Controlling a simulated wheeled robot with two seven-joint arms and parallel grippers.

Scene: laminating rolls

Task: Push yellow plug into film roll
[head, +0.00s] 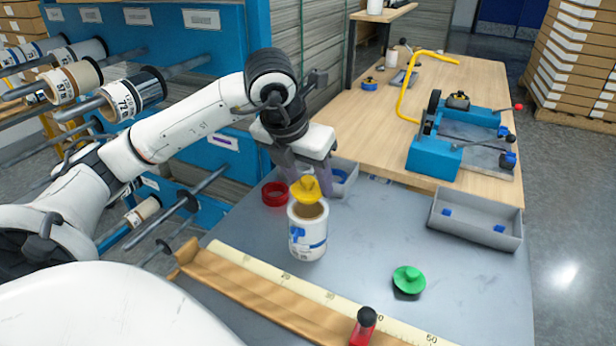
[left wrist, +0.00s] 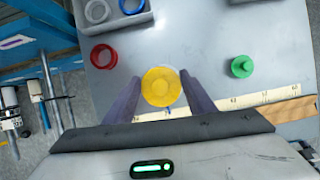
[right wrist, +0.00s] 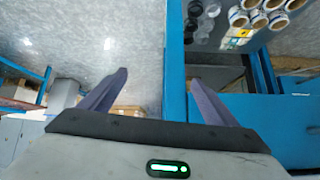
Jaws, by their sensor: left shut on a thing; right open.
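The yellow plug (head: 306,190) is held between the fingers of my left gripper (head: 308,176), just above the open top of the film roll. The left wrist view shows the yellow plug (left wrist: 161,87) between both fingertips. The film roll (head: 307,238) is a white cylinder with a brown core and a blue band, standing upright on the grey table. In the left wrist view the plug hides most of the roll. In the head view a small part of the core opening shows below the plug. My right gripper (right wrist: 150,90) is open and empty, away from the table.
A red ring (head: 275,194) lies left of the roll, beside a grey bin (head: 345,188). A green plug (head: 409,280) stands to the right. A ruler strip (head: 290,287) runs along the front. Another grey bin (head: 475,220) sits at the right edge.

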